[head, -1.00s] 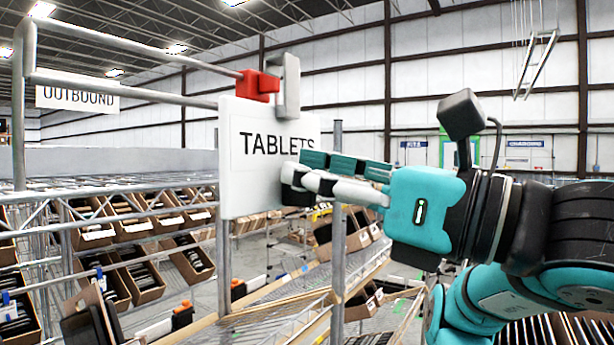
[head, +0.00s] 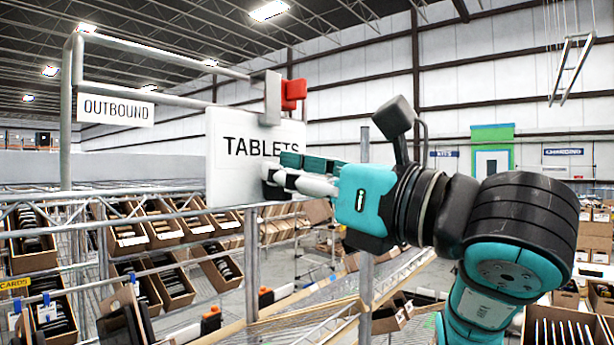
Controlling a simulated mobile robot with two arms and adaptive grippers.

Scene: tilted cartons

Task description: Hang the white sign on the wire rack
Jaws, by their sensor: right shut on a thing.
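The white sign (head: 232,175) reading "TABLETS" hangs upright from my right gripper (head: 275,178), whose fingers are shut on its right edge. A grey hook bracket (head: 271,98) rises from the sign's top edge. The hook stands at the end of the upper bar (head: 165,54) of the wire rack, just left of the red end cap (head: 294,93). I cannot tell whether the hook touches or bears on the bar. The sign hides the right part of the lower bar. My left gripper is not in view.
A white "OUTBOUND" sign (head: 116,110) hangs at left from the lower bar. Wire shelves with tilted cartons (head: 170,285) of dark items lie below.

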